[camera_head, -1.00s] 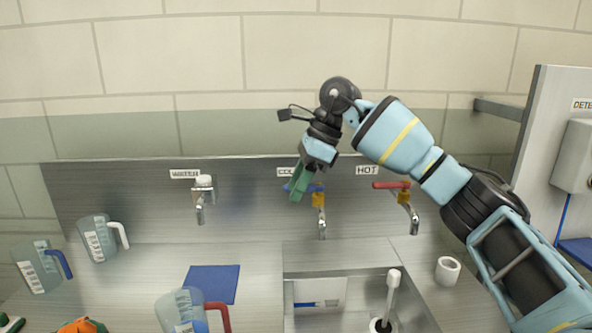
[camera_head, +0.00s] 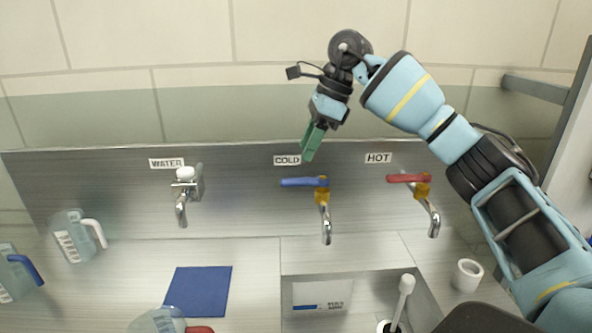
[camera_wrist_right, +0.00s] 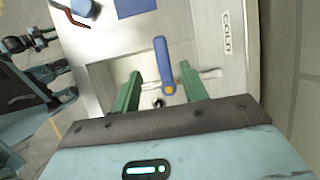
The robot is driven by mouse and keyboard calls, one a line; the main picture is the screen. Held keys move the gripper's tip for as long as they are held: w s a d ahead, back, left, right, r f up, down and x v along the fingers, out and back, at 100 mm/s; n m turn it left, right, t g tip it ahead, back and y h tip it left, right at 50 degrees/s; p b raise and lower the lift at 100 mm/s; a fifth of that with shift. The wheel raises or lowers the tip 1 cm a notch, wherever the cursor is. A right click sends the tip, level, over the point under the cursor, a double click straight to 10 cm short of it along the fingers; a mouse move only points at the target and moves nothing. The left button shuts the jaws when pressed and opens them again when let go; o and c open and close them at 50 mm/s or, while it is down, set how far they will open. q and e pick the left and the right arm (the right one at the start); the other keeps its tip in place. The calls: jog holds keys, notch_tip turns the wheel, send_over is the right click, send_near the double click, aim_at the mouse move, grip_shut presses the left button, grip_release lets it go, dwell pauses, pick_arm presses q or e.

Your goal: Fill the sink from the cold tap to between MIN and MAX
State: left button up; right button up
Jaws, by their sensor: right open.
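The cold tap has a blue lever (camera_head: 303,182) pointing left under the COLD label, and a silver spout (camera_head: 326,222). I see no stream from it. My right gripper (camera_head: 312,143) is above the lever in the head view, with green fingers pointing down. The right wrist view shows the gripper (camera_wrist_right: 160,92) open and empty, with the blue lever (camera_wrist_right: 163,60) beyond and between its fingers; I see no contact. The sink (camera_head: 425,300) is below the tap, cut off by the frame; no water shows in its visible part.
The red hot lever (camera_head: 405,178) is to the right and the WATER tap (camera_head: 186,190) to the left. A white-handled tool (camera_head: 404,290) stands in the sink. Jugs (camera_head: 75,238) and a blue mat (camera_head: 199,291) are on the left counter; a white cup (camera_head: 467,275) is right.

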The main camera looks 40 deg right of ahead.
aim_at(292, 179)
jog(key=x, duration=0.7)
jog(key=shift+w+f, duration=0.1)
jog(key=shift+f, duration=0.15)
jog(key=shift+c, duration=0.3)
grip_shut()
